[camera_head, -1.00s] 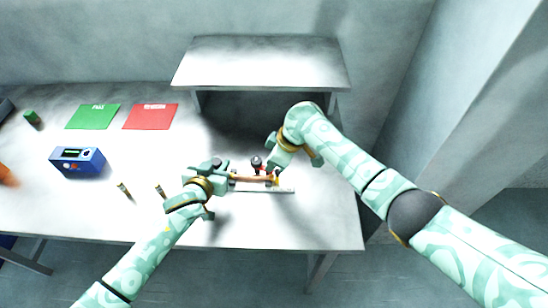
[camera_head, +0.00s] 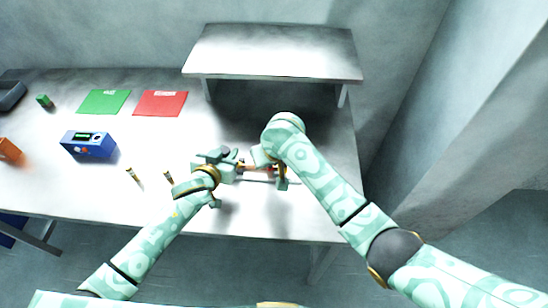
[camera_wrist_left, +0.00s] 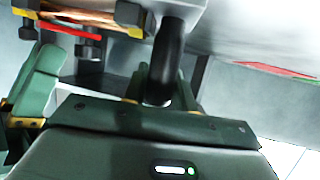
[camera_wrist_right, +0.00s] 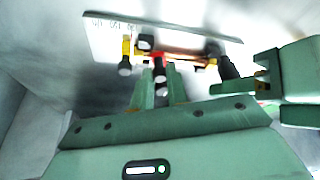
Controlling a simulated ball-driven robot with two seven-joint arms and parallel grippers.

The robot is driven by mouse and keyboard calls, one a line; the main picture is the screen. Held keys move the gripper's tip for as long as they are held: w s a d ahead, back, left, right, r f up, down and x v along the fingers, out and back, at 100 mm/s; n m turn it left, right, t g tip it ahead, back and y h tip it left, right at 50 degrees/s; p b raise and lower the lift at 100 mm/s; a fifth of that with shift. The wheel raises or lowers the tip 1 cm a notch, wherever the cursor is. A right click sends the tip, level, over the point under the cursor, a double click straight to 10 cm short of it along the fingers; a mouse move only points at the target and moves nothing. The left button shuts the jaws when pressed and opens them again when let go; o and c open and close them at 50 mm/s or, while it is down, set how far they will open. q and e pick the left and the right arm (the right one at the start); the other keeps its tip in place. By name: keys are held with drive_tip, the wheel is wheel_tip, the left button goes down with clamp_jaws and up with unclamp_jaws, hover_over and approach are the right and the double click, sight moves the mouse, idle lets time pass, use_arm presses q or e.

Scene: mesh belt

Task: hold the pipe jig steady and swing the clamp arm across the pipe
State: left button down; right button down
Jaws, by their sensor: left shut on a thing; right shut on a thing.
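The pipe jig has a pale base plate with ruler marks (camera_wrist_right: 100,28); its front edge shows in the head view (camera_head: 262,181). A copper-coloured pipe (camera_wrist_right: 188,50) lies along it, with yellow parts (camera_wrist_right: 126,46) near one end. My left gripper (camera_head: 230,167) is shut on the jig's black upright handle (camera_wrist_left: 168,55) at the pipe's left end. My right gripper (camera_head: 272,170) is shut on the black end of the red clamp arm (camera_wrist_right: 158,62). The red arm also shows beside the pipe in the left wrist view (camera_wrist_left: 68,30). I cannot tell whether it crosses the pipe. My grippers partly hide the jig.
A raised shelf (camera_head: 270,50) stands behind the jig. A blue box (camera_head: 88,144), green mat (camera_head: 104,101), red mat (camera_head: 160,103) and small green block (camera_head: 44,101) are to the left. Two small upright pieces (camera_head: 132,174) stand near my left gripper. The table's right end is clear.

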drive_tip(key=shift+a+m, duration=0.2)
drive_tip(key=shift+m, duration=0.2)
drive_tip(key=c, duration=1.4)
unclamp_jaws()
drive_tip(key=shift+d, duration=0.15)
